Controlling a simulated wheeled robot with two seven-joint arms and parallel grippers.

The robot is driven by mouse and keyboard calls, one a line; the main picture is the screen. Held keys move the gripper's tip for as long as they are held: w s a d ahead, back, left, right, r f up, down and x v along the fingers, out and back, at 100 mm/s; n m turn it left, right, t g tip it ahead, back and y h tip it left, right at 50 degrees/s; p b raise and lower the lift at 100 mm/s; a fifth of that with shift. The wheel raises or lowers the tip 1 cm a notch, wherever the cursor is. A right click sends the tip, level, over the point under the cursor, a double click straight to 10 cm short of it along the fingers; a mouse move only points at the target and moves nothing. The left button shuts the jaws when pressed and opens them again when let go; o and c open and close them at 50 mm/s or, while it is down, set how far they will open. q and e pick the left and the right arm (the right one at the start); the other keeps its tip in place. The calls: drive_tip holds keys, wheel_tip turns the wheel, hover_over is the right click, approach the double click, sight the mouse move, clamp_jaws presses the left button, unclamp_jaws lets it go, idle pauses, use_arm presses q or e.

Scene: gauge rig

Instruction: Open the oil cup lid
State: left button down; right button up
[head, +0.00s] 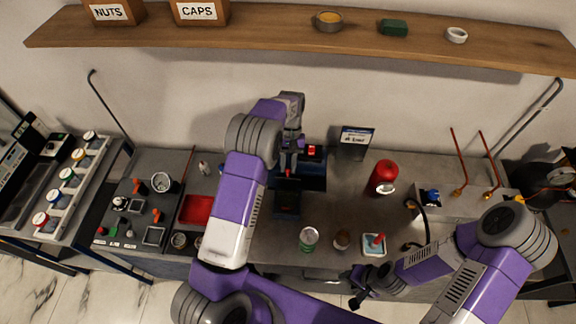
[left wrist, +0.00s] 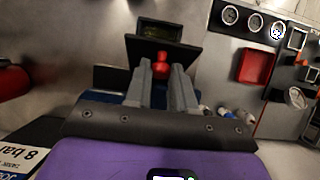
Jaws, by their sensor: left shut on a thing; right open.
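My left gripper (head: 288,170) reaches down at the middle of the bench. In the left wrist view its two grey fingers (left wrist: 163,75) are closed around a small red knob (left wrist: 160,60). I cannot tell for sure whether this is the oil cup lid. My right gripper (head: 357,300) is open and empty, low near the bench's front edge.
A red canister (head: 384,178) and a small sign (head: 355,140) stand right of the left gripper. A red tray (head: 196,209) lies left. A shelf (head: 270,30) hangs behind.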

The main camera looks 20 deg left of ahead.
use_arm(q)
drive_tip(key=shift+w+a+g, duration=0.25)
drive_tip(key=shift+w+g, duration=0.55)
drive_tip(key=shift+w, duration=0.05)
drive_tip(key=shift+w+a+h+b, duration=0.1)
drive_tip(key=shift+w+h+b, duration=0.1)
drive_tip(key=shift+h+b, duration=0.1)
drive_tip(key=shift+r, duration=0.1)
drive_tip(key=c, duration=0.9)
unclamp_jaws()
drive_tip(key=shift+c, duration=0.2)
